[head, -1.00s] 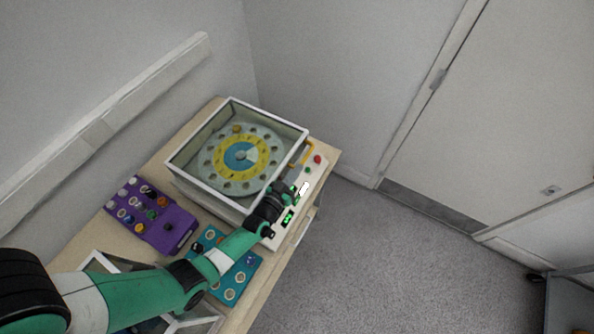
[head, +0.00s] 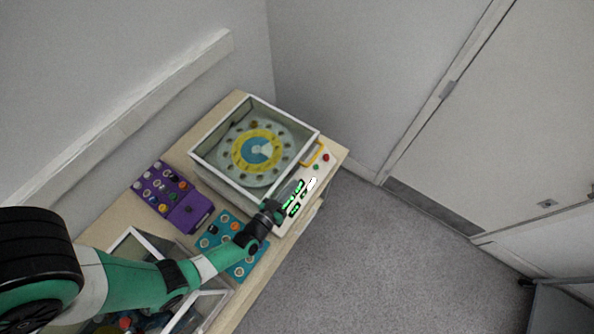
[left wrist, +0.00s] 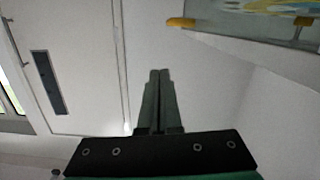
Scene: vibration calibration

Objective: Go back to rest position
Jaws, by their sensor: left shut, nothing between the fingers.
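My left gripper (head: 297,188) reaches over the front control panel (head: 333,157) of the calibration machine in the head view. Its fingers are shut with nothing between them; the closed fingertips (left wrist: 160,73) show clearly in the left wrist view. The machine has a clear-walled box (head: 196,157) with a white frame, a yellow handle (head: 312,154) and a round yellow-and-blue disc (head: 257,150) inside. The panel has green-lit displays, a red button (head: 326,157) and a green button (head: 316,167). My right gripper is in neither view.
A purple rack (head: 186,213) with several coloured pieces and a teal rack (head: 228,217) stand on the wooden table (head: 236,97). A white-framed bin (head: 125,240) sits partly behind my left arm. Open floor (head: 375,260) and a door (head: 490,120) lie to the right.

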